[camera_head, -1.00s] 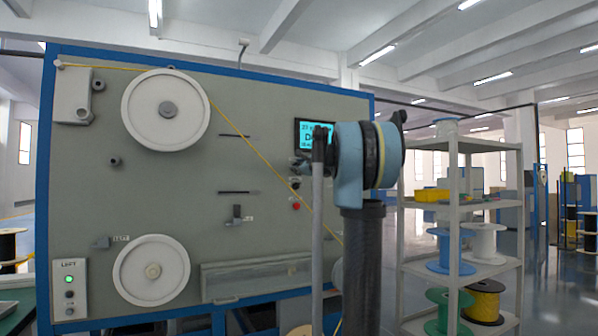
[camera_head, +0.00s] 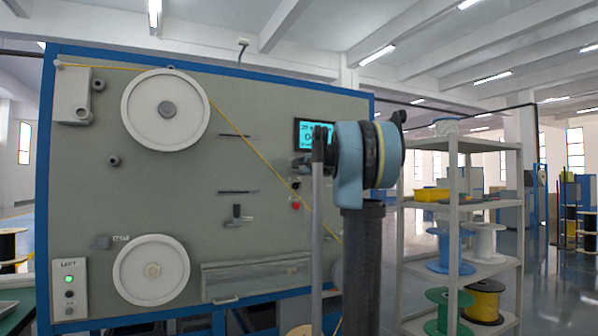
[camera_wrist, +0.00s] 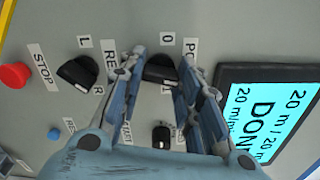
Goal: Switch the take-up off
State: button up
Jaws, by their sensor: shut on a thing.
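In the wrist view, a black rotary knob (camera_wrist: 160,69) on the grey panel has a "0" mark above it and a partly covered label starting "PO" beside it. My gripper (camera_wrist: 160,76) has one finger on each side of this knob and is shut on it. The fingers cover part of the labels around it. In the head view, my arm hides most of the gripper, which is at the panel just below the lit screen (camera_head: 311,133). In the wrist view the screen (camera_wrist: 266,115) reads "DON", partly cut off, with "20 m" lines.
Close by are a second black knob (camera_wrist: 77,72) marked L and R, a red STOP button (camera_wrist: 15,75), a blue button (camera_wrist: 54,134) and a small black switch (camera_wrist: 161,136). A yellow cable (camera_head: 255,145) crosses the machine face. A shelf (camera_head: 455,205) with spools stands right.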

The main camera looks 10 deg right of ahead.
jog(key=n, duration=0.5)
jog(key=shift+a+f+n, duration=0.1)
jog(key=shift+n, duration=0.2)
jog(key=shift+c, duration=0.2)
jog(key=n, duration=0.6)
jog(key=o, duration=1.1)
jog(key=v, duration=1.2)
